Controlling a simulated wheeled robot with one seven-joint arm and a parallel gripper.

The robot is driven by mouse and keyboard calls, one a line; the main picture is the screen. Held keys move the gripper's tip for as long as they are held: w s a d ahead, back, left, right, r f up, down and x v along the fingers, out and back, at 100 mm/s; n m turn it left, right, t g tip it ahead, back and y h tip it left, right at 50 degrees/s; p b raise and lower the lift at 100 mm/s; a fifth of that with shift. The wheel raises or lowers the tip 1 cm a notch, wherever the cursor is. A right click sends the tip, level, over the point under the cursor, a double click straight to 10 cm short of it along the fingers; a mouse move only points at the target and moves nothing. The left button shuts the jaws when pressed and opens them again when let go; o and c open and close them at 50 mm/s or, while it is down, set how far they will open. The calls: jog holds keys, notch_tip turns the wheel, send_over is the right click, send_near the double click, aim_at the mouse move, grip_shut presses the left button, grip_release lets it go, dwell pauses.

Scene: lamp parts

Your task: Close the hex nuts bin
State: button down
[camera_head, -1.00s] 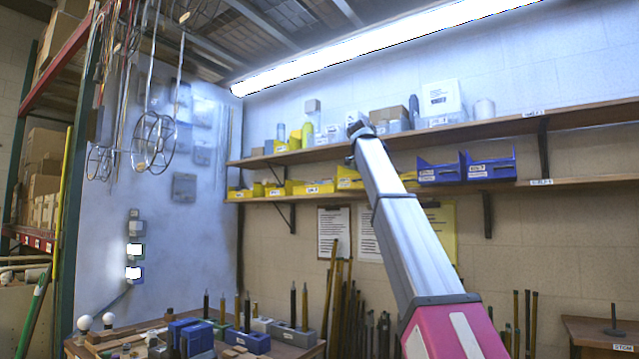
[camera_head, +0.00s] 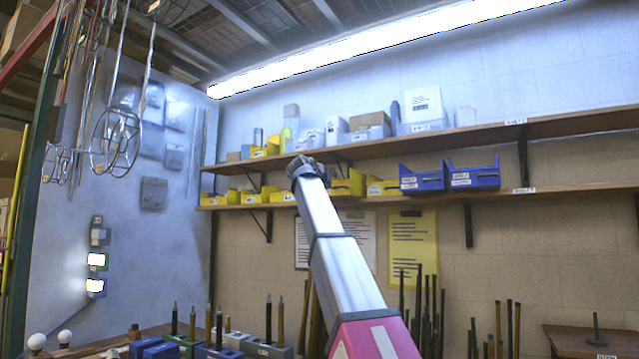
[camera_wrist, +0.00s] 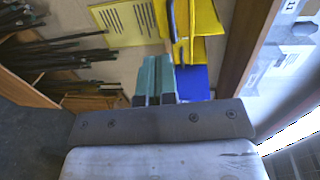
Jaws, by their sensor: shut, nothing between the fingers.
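Several yellow bins (camera_head: 283,198) and two blue bins (camera_head: 473,178) stand on the lower wall shelf. Their labels are too small to read, so I cannot tell which one is the hex nuts bin. My gripper (camera_head: 302,165), at the end of my raised arm, appears in front of the yellow bins. In the wrist view my gripper (camera_wrist: 156,68) has its teal fingers together and empty. Beside the fingertips there, a yellow bin (camera_wrist: 203,22) and a blue bin (camera_wrist: 194,82) show. I cannot tell whether the fingers touch either one.
The upper shelf (camera_head: 470,136) above the bins carries boxes and bottles. Dark brackets hold the shelves. Wire frames (camera_head: 115,142) hang at the left. A workbench with upright rods in blocks (camera_head: 228,350) stands below, and long rods lean against the wall.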

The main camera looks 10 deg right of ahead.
jog(key=r+x, duration=0.1)
jog(key=x, duration=0.5)
jog(key=shift+w+d, duration=0.3)
jog(key=shift+w, duration=0.05)
jog(key=shift+r, duration=0.1)
jog(key=x, duration=0.4)
jog(key=r+x, duration=0.1)
jog(key=x, duration=0.3)
jog(key=r+x, duration=0.1)
jog(key=x, duration=0.4)
jog(key=shift+w+d+f, duration=0.1)
jog(key=shift+d, duration=0.05)
